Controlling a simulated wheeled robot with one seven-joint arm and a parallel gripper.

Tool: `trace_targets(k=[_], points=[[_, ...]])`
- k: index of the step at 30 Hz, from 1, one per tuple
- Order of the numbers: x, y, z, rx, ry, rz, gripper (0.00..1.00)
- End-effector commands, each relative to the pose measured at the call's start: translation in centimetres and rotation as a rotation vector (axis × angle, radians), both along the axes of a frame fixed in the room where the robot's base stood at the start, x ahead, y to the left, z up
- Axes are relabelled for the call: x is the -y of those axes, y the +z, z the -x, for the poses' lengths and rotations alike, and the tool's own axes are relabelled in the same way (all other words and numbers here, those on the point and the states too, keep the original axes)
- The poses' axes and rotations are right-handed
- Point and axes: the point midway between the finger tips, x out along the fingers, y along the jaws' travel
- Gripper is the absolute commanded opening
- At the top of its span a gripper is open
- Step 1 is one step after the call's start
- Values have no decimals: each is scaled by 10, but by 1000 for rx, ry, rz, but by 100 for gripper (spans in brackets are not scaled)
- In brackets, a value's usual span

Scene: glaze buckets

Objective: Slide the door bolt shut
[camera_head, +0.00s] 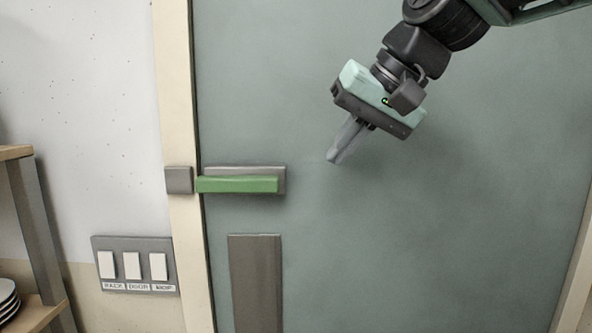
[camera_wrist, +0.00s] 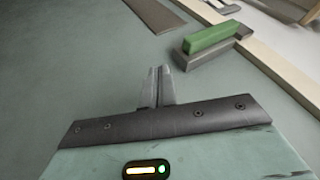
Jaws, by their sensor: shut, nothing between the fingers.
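The door bolt is a green bar (camera_head: 238,184) on a grey backing plate (camera_head: 283,172) at the left edge of the grey-green door (camera_head: 440,240). A grey keeper block (camera_head: 179,180) sits on the cream door frame. The bar's left end is close to the keeper; I cannot tell whether it enters it. My gripper (camera_head: 332,158) is shut and empty, to the right of the bolt and apart from it. In the wrist view the shut fingers (camera_wrist: 157,88) point toward the door, with the green bar (camera_wrist: 211,39) beyond them to the upper right.
A grey vertical plate (camera_head: 256,285) is on the door below the bolt. A panel of three switches (camera_head: 135,265) is on the wall left of the frame. A shelf (camera_head: 38,312) with plates stands at far left. The door's middle and right are clear.

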Motion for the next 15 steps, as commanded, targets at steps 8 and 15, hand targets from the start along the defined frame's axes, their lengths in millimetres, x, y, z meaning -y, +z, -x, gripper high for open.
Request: trace_targets(k=[8,15], points=[[-27,-45,-22,-5,2,3,0],[-58,-44,-24,-1,2,2,0]])
